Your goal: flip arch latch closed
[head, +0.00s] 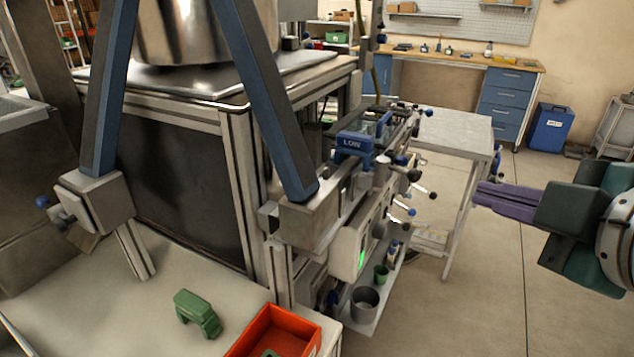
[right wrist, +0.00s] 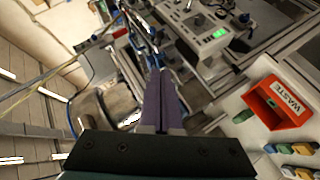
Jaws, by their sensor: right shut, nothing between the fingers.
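A tall frame with two blue legs, like an arch (head: 262,95), stands over the machine. Its left foot is a grey block (head: 92,200) with a dark blue knob beside it. Its right foot meets a grey block (head: 300,215) near the machine's row of controls. I cannot tell for certain which part is the latch, or whether it is open. My right gripper (head: 482,193) has purple fingers, is shut and empty, and hangs in free air right of the machine. Its fingers also show in the right wrist view (right wrist: 162,80), touching nothing clearly. My left gripper is out of view.
A blue block marked LOW (head: 352,143) and several knobbed levers line the machine's right side. A white panel with a green display (head: 352,248) is below. A green block (head: 198,313) and red bin (head: 280,332) are at the front. Floor under my right gripper is clear.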

